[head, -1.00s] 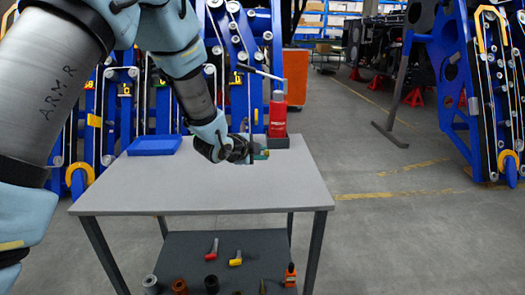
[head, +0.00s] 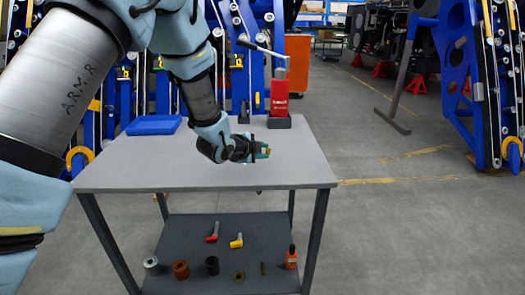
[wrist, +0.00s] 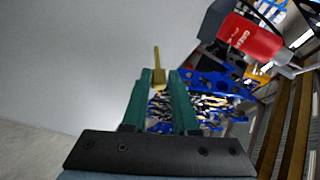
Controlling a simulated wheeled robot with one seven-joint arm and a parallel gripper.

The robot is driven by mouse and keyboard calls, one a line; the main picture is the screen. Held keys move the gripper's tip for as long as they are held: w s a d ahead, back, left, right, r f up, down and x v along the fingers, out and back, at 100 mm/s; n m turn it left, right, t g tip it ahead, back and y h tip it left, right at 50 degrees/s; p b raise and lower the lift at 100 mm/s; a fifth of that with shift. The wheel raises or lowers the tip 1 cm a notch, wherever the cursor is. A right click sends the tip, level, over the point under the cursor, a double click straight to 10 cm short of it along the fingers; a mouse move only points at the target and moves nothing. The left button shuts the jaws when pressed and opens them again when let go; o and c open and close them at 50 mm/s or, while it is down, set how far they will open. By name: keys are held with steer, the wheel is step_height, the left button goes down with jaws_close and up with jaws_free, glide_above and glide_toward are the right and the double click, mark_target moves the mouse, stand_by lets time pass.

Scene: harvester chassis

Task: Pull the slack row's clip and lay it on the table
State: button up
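My gripper (head: 263,150) hangs over the right part of the grey table (head: 150,180), with its fingers pointing right. In the wrist view its two green fingers (wrist: 163,88) stand close together with a small brass-yellow clip (wrist: 158,76) between their tips. The clip appears gripped, its thin pin sticking out past the tips, and it shows as a yellow spot in the head view (head: 268,150). I cannot tell whether it touches the tabletop. Blue chassis frames with belt rows (head: 160,90) stand behind the table; I cannot tell which row is slack.
A blue tray (head: 153,125) lies at the table's back left. The lower shelf (head: 225,262) holds several small parts and tools. The table's front is bare; open floor lies right.

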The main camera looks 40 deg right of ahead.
steer(key=o, duration=0.4)
steer(key=b+v, duration=0.1)
steer(key=v, duration=0.9)
steer(key=shift+a+r+b, duration=0.25)
steer(key=shift+a+b, duration=0.1)
steer(key=shift+b, duration=0.05)
